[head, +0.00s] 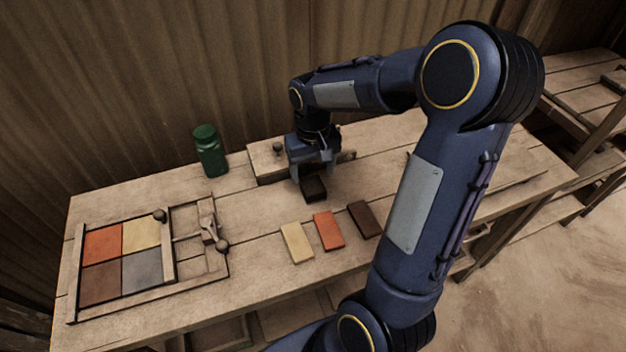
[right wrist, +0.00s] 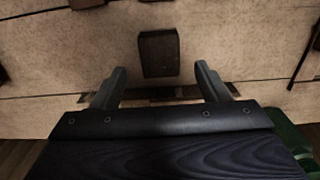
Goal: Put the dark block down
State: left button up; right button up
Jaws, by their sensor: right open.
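The dark block (head: 314,188) lies on the wooden table, just below my right gripper (head: 312,172) in the head view. In the right wrist view the dark block (right wrist: 159,53) sits beyond the fingertips, midway between them and apart from both. My right gripper (right wrist: 160,80) is open and empty in that view. My left gripper does not show in the head view.
Cream (head: 297,243), orange (head: 329,230) and brown (head: 364,219) tiles lie in a row on the table (head: 260,205). A framed tray (head: 73,285) with coloured tiles is at the left. A green bottle (head: 210,152) stands behind. A wooden block (head: 266,164) is beside the gripper.

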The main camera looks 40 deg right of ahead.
aim_at(313, 185)
jog(key=s+a+r+n+t+y, duration=0.1)
jog(key=s+a+r+t+y, duration=0.15)
jog(key=s+a+r, duration=0.5)
jog(key=s+a+n+t+y, duration=0.1)
jog(key=s+a+t, duration=0.2)
jog(key=s+a, duration=0.2)
jog(key=s, duration=0.3)
jog(key=shift+s+a, duration=0.2)
jog(key=shift+s, duration=0.2)
jog(key=shift+r, duration=0.1)
